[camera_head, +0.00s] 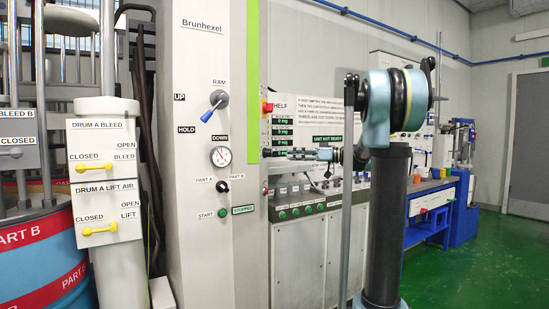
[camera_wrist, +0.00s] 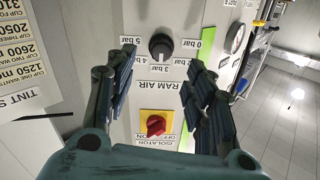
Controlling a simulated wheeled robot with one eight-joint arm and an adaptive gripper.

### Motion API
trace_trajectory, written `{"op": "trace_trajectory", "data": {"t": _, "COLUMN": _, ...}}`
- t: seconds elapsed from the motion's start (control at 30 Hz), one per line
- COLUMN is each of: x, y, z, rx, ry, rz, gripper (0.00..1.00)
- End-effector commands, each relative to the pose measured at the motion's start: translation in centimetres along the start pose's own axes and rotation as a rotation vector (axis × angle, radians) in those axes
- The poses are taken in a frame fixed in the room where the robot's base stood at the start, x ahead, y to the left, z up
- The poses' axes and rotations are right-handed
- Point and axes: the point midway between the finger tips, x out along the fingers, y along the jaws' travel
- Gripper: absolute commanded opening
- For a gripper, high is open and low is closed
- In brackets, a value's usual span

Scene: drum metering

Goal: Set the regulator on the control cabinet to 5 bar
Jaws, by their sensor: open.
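In the wrist view, which looks upside down, the black round regulator knob (camera_wrist: 161,46) sits on a pale panel marked RAM AIR. Bar labels surround it, with 5 bar to its upper left. A pale pointer mark shows on the knob's lower part; its exact reading is hard to tell. My gripper (camera_wrist: 162,57) is open, with one dark finger on each side of the knob and a gap visible on both sides. In the head view, my gripper (camera_head: 292,154) points left at the right side of the control cabinet (camera_head: 205,75). I cannot make out the knob there.
A red isolator switch (camera_wrist: 156,125) on a yellow plate sits close to the knob, between my fingers. The cabinet front carries a blue RAM lever (camera_head: 217,101) and a gauge (camera_head: 221,156). A bench (camera_head: 430,190) stands to the right. Green floor (camera_head: 490,250) is clear there.

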Motion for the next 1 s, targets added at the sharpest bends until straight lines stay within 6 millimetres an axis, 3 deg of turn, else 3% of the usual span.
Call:
{"op": "trace_trajectory", "data": {"t": 0.3, "x": 5.4, "y": -0.1, "z": 0.0, "rx": 0.000, "ry": -0.001, "rz": -0.003, "gripper": 0.49}}
{"op": "trace_trajectory", "data": {"t": 0.5, "x": 7.9, "y": -0.1, "z": 0.0, "rx": 0.000, "ry": -0.001, "rz": -0.002, "gripper": 0.49}}
{"op": "trace_trajectory", "data": {"t": 0.7, "x": 9.0, "y": 0.0, "z": 0.0, "rx": 0.000, "ry": 0.000, "rz": -0.001, "gripper": 0.49}}
{"op": "trace_trajectory", "data": {"t": 1.0, "x": 9.1, "y": 0.0, "z": 0.0, "rx": 0.000, "ry": 0.000, "rz": 0.000, "gripper": 0.49}}
